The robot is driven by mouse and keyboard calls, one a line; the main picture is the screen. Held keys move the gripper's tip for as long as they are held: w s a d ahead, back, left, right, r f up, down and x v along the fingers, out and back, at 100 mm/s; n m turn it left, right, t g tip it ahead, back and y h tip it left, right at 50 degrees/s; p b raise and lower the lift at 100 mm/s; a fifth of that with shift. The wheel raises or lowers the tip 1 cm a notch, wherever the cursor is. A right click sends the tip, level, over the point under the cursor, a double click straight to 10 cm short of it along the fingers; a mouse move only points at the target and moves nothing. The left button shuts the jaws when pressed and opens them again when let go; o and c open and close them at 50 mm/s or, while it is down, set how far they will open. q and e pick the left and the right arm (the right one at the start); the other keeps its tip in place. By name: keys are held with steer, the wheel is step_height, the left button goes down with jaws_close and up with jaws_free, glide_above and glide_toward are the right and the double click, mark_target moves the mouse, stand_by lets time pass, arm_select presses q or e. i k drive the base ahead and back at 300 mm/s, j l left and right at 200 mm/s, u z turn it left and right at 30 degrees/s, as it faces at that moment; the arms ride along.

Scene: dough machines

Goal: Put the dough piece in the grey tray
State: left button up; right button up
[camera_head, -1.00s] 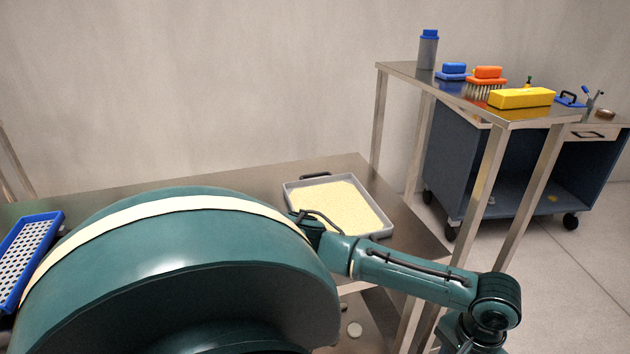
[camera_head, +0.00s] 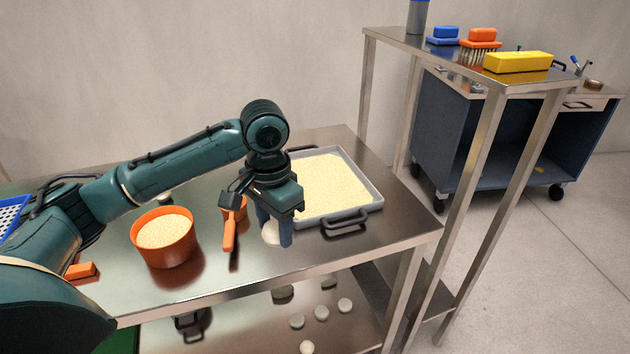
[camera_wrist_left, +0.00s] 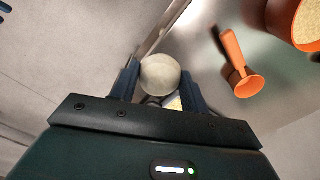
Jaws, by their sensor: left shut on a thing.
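The grey tray (camera_head: 377,197) stands on the steel table, with a pale yellow grainy layer inside and dark handles. My left gripper (camera_head: 275,237) is shut on the dough piece (camera_head: 270,233), a pale round lump. It is just left of the tray's near left corner, above the table, and apart from the tray's inside. In the left wrist view the dough piece (camera_wrist_left: 160,75) sits between the two fingers (camera_wrist_left: 160,82). My right gripper is not in view.
An orange bowl (camera_head: 165,252) of grainy stuff and an orange scoop (camera_head: 230,235) stand left of the gripper. Several pale round lumps lie on the shelf below (camera_head: 250,325). A taller steel table (camera_head: 480,90) stands right, and a blue tray (camera_head: 12,215) is far left.

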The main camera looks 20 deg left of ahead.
mark_target(329, 196)
steer(key=i, duration=0.9)
